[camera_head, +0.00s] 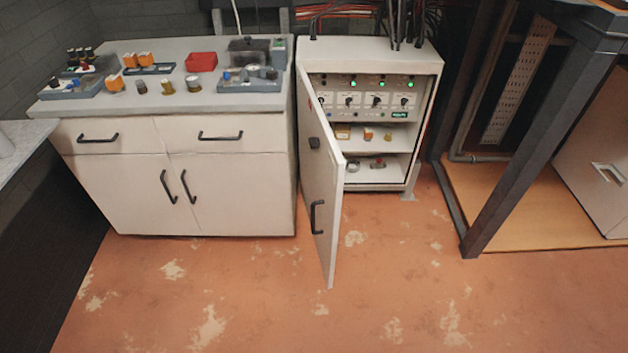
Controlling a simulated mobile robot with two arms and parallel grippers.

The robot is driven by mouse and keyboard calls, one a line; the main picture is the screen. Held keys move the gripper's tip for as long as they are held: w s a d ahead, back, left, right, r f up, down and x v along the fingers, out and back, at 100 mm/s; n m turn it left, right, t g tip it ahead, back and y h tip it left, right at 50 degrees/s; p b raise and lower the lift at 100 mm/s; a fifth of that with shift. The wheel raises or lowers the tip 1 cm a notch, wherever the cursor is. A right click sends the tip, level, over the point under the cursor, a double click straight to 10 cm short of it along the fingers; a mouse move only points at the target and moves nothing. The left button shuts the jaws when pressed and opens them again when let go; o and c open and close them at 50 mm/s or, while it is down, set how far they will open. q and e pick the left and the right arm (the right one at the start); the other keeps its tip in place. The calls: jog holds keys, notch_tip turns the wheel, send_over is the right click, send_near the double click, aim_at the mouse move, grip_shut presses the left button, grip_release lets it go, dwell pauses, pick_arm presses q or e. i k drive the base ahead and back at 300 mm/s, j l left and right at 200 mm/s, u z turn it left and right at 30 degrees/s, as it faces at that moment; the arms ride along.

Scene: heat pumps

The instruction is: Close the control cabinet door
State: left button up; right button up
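The control cabinet (374,52) is a white box standing on the floor, right of the counter. Its door (322,180) is hinged on the left and stands wide open, swung out toward me. The door has a black handle (317,216) low on its face and a dark latch (314,143) higher up. Inside the cabinet is a control panel (375,95) with knobs and green lights. Below it are shelves (385,138) with small parts. Neither of my grippers is in view.
A white counter (100,170) with drawers and doors stands left of the cabinet, small parts and trays on top. A dark metal frame (520,125) with a wooden base (540,215) stands on the right. The worn orange floor (250,300) in front is clear.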

aim_at(322, 167)
jog(key=i+j+z, duration=0.5)
jog(key=i+j, duration=0.6)
jog(key=j+z, duration=0.15)
jog(key=j, duration=0.2)
jog(key=k+l, duration=0.05)
